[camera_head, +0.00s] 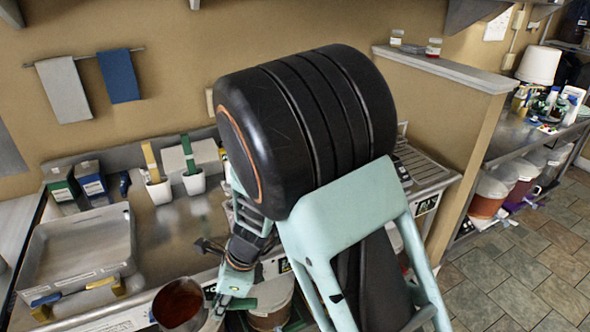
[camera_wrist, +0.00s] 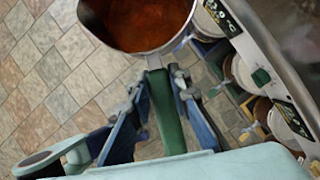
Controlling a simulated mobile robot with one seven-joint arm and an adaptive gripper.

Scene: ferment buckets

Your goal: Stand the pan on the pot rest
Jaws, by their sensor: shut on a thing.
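A metal pan (camera_head: 180,303) with reddish-brown contents is in front of the counter, at the bottom of the head view. In the wrist view the pan (camera_wrist: 145,45) is cut by the top edge, and its green handle (camera_wrist: 165,112) runs down between my fingers. My gripper (camera_wrist: 158,92) is shut on this handle. In the head view my gripper (camera_head: 226,291) is right of the pan. The pan is held in the air, with floor tiles below it in the wrist view. I cannot make out the pot rest for certain; my arm hides part of the counter.
A grey tray (camera_head: 65,262) stands on the counter at left. Two white pots with brushes, one of them here (camera_head: 158,190), and boxes (camera_head: 90,178) stand along the back. Buckets (camera_wrist: 291,120) sit below the counter edge. A partition (camera_head: 460,130) stands at right.

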